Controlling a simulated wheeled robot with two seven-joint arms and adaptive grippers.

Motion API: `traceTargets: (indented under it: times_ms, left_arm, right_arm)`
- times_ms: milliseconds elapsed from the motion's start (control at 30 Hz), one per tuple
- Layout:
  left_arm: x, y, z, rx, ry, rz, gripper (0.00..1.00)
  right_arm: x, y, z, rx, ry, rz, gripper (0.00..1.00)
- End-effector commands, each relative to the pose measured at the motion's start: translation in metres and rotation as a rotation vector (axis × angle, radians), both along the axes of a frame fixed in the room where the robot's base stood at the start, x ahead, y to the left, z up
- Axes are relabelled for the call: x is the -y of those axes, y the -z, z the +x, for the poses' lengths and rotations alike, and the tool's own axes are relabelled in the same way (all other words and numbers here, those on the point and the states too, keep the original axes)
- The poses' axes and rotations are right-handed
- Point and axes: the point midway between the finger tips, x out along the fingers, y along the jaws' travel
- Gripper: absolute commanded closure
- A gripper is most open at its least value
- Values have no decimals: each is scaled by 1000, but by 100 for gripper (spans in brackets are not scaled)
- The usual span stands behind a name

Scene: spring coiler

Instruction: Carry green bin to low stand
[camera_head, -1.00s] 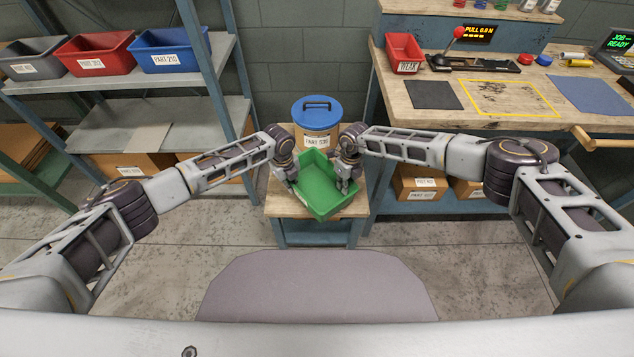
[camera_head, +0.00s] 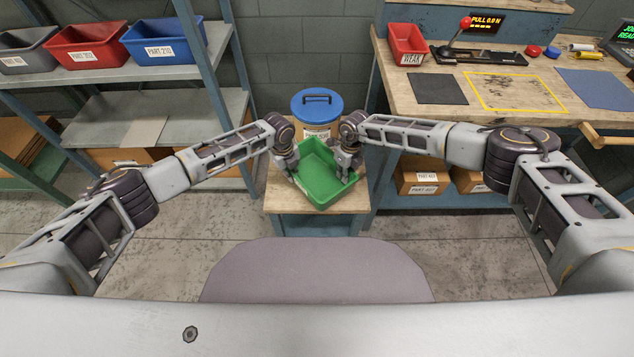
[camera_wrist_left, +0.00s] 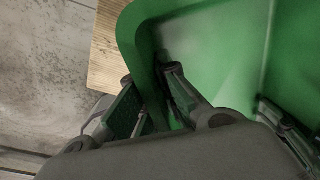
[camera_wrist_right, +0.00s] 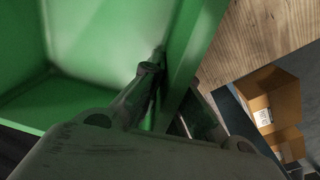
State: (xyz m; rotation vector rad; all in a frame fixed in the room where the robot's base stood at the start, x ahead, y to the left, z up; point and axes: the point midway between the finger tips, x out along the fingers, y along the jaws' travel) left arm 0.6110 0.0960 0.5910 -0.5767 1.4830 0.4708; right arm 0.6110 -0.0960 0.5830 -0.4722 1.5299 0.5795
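The green bin (camera_head: 322,180) is empty and sits turned at an angle over the wooden top of the low stand (camera_head: 282,201), in front of a blue-lidded drum (camera_head: 317,104). I cannot tell whether it touches the top. My left gripper (camera_head: 293,174) is shut on the bin's left wall; in the left wrist view one finger is inside the green bin (camera_wrist_left: 215,55) and one outside. My right gripper (camera_head: 346,170) is shut on the right wall; the right wrist view shows the bin (camera_wrist_right: 100,40) with its wall between the fingers.
A workbench (camera_head: 395,82) stands at the right, with cardboard boxes (camera_head: 422,181) beneath it. A shelf (camera_head: 65,73) at the left holds grey, red and blue bins. The drum is close behind the green bin. Bare floor lies in front of the stand.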

Motion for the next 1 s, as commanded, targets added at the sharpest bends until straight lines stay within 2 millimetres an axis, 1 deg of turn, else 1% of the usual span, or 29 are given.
traceTargets:
  times_ms: [367, 1000]
  left_arm:
    - [-1, 8, 0, -1, 0, 3, 100]
    - [-1, 31, 0, -1, -1, 2, 100]
  right_arm:
    - [2, 8, 1, 1, 3, -3, 100]
    - [2, 31, 1, 1, 3, -3, 100]
